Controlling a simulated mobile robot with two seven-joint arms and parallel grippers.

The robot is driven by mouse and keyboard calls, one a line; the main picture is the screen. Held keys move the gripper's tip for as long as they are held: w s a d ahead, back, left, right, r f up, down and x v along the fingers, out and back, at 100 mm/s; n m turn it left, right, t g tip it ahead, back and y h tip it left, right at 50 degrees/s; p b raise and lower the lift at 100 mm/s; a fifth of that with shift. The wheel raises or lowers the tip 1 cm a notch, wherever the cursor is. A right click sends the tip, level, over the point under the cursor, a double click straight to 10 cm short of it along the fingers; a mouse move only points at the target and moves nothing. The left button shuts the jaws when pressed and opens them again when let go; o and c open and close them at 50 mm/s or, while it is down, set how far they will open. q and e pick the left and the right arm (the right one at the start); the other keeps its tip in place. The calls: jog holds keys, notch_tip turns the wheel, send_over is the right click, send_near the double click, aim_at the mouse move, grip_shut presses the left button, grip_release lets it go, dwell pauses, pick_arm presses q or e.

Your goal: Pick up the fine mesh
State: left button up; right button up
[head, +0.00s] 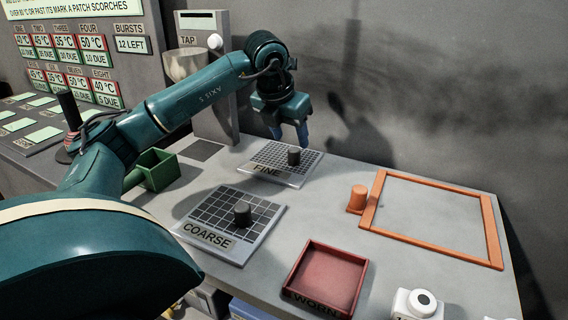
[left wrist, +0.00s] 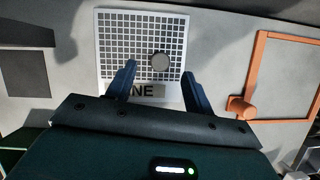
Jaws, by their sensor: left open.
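The fine mesh (head: 271,170) is a white square plate with a tight grid, a dark round knob and a label reading FINE. It lies flat on the table towards the back. It also shows in the left wrist view (left wrist: 117,41), with its grey knob (left wrist: 160,62) right of centre. My left gripper (head: 290,138) is open and empty, pointing down above the mesh. In the left wrist view the blue fingers of my left gripper (left wrist: 157,82) stand apart over the label end, with the knob just beyond and between them. My right gripper is out of view.
The coarse mesh (head: 200,222) with its own knob lies in front of the fine mesh. A red tray (head: 357,288), an orange frame (head: 430,240) with an orange knob, a green box (head: 160,171) and a tap unit (head: 213,118) stand around. A wall closes the back.

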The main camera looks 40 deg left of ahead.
aim_at(294, 149)
pick_arm(q)
jog(key=x, duration=0.6)
jog(key=shift+s, duration=0.1)
grip_shut()
dwell(0.5)
